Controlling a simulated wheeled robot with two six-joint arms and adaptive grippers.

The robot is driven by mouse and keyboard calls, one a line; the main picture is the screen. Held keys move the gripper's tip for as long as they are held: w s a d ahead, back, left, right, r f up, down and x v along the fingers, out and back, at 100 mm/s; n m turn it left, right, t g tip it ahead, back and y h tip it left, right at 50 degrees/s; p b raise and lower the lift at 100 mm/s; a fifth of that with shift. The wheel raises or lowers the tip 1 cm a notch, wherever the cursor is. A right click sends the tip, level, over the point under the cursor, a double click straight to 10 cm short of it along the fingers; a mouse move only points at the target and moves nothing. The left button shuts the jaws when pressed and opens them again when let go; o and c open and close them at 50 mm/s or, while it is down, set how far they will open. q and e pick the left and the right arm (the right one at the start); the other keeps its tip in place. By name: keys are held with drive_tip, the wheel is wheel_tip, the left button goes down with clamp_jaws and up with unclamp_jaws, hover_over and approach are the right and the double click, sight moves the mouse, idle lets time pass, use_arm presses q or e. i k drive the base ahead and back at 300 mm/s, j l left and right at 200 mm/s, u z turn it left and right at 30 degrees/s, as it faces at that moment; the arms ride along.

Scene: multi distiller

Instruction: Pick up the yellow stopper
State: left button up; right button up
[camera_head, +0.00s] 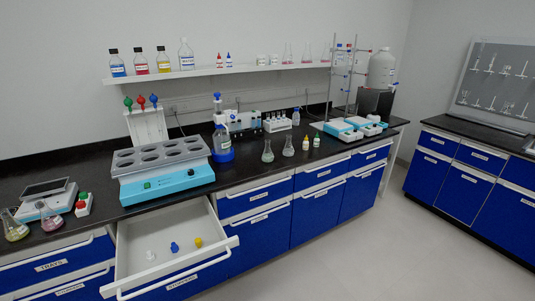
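The yellow stopper (198,242) lies in the open drawer (160,225), near the drawer's right side. A blue stopper (174,247) lies to its left, and a white stopper (150,255) lies further left. Clear floor of the drawer separates the three. Neither of my grippers shows in the head view.
The drawer juts out below the black bench top (105,209). Above it stands a blue water bath (165,175) with several round openings. A balance (48,197) and flasks (14,226) stand at the left. Floor (330,265) at the right is clear.

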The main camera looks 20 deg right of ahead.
sight(198, 242)
drive_tip(key=l+u, duration=0.1)
drive_tip(key=u, duration=0.65)
drive_tip(key=l+u, duration=0.4)
drive_tip(key=l, duration=0.2)
drive_tip(key=l+u, duration=0.35)
drive_tip(key=l, duration=0.25)
drive_tip(key=l+u, duration=0.4)
drive_tip(key=l, duration=0.2)
